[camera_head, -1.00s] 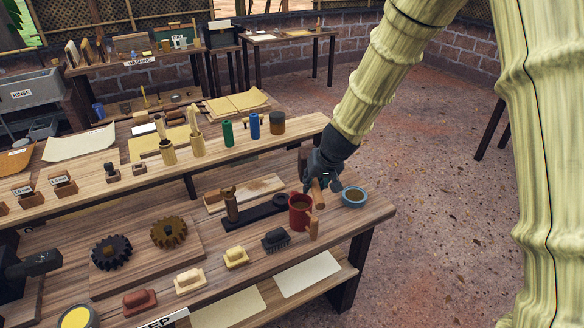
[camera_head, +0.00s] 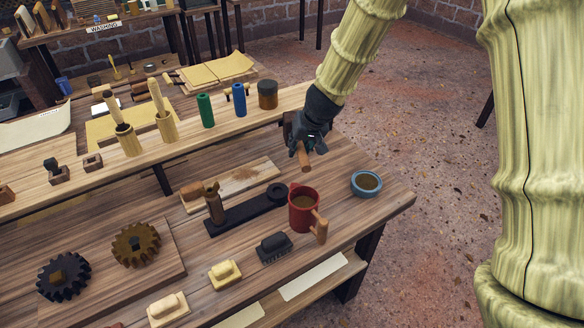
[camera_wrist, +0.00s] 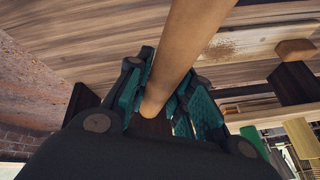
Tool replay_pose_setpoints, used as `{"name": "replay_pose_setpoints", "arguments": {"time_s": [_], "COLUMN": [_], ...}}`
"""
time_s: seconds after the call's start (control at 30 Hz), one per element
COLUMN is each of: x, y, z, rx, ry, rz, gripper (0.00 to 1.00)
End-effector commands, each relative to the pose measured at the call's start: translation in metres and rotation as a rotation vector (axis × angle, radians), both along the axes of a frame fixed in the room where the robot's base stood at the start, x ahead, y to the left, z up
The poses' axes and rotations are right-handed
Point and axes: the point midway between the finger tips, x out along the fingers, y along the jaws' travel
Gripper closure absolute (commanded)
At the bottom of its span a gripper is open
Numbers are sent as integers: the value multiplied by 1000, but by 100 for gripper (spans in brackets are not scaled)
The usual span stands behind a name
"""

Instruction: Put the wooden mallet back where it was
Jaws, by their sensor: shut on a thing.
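My gripper (camera_head: 303,147) is shut on the wooden mallet, whose tan handle (camera_head: 305,162) points down toward the front from the dark fingers. The mallet is over the back right part of the workbench, behind the red mug. In the wrist view the round handle (camera_wrist: 185,45) runs between the teal finger pads (camera_wrist: 160,95) and out past the top edge. The mallet's head is mostly hidden by my gripper; a dark brown block (camera_head: 288,125) beside the fingers may be part of it. I cannot tell whether the mallet touches the bench.
A red mug (camera_head: 298,219) with a wooden handle and a blue bowl (camera_head: 366,188) stand in front of my gripper. A black bar tool (camera_head: 240,216) and a wooden board (camera_head: 258,176) lie left. A raised shelf (camera_head: 180,155) holds a brown jar (camera_head: 267,96) and blue and green cylinders.

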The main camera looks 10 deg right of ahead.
Motion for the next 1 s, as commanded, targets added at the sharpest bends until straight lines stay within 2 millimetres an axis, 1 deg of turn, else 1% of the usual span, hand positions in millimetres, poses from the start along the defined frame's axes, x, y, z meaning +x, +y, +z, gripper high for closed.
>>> {"name": "replay_pose_setpoints", "arguments": {"time_s": [0.03, 0.27, 0.6, 0.7, 0.87, 1.0], "x": [1, 1, 0, 0, 1, 0], "y": [0, 0, -1, -1, -1, -1], "z": [-8, -18, -59, -67, -72, -84], "rx": [0, 1, 3, 1, 1, 3], "ry": [-2, -1, 0, -1, -2, 1], "rz": [1, 0, -3, -3, -2, -4], "gripper": [100, 100, 100, 100, 100, 100]}}
